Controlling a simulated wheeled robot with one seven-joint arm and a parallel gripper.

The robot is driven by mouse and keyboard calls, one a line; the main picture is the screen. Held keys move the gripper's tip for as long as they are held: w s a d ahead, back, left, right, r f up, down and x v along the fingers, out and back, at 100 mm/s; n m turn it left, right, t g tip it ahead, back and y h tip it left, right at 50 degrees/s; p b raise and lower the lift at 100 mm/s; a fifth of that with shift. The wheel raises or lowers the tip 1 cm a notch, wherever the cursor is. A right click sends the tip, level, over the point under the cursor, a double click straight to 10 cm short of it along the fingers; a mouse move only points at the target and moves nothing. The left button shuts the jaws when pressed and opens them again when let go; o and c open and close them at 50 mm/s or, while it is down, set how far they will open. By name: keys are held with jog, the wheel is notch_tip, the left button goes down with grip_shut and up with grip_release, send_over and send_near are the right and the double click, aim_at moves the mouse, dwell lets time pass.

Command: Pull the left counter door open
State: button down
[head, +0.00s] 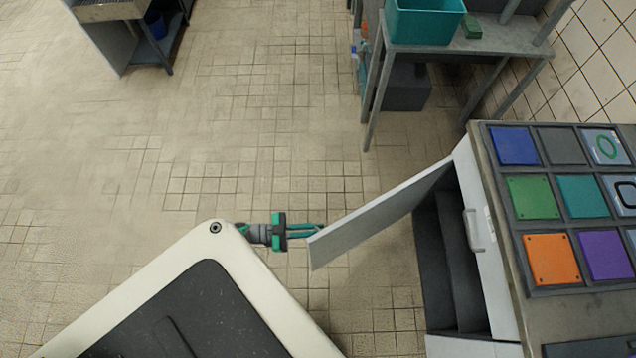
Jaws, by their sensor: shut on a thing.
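The left counter door (375,215) is a pale grey panel. It stands swung well out from the counter (478,150), hinged at the counter's far corner, with its free edge toward me. The dark inside of the cabinet (447,265) shows behind it. My gripper (318,231), with green fingers, is at the free end of this door, on its outer side. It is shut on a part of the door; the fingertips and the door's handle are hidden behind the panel.
The neighbouring counter door (492,265) is closed, with a grey handle (472,230). Coloured square panels (532,197) lie on the counter top. A metal table (455,62) with a teal bin (424,20) stands beyond the door. Tiled floor (200,150) is clear to the left.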

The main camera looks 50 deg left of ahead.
jog(key=shift+w+r, duration=0.15)
jog(key=shift+r, duration=0.05)
jog(key=c, duration=1.8)
grip_release()
jog(key=shift+c, duration=0.2)
jog(key=shift+f, duration=0.1)
jog(key=shift+a, duration=0.15)
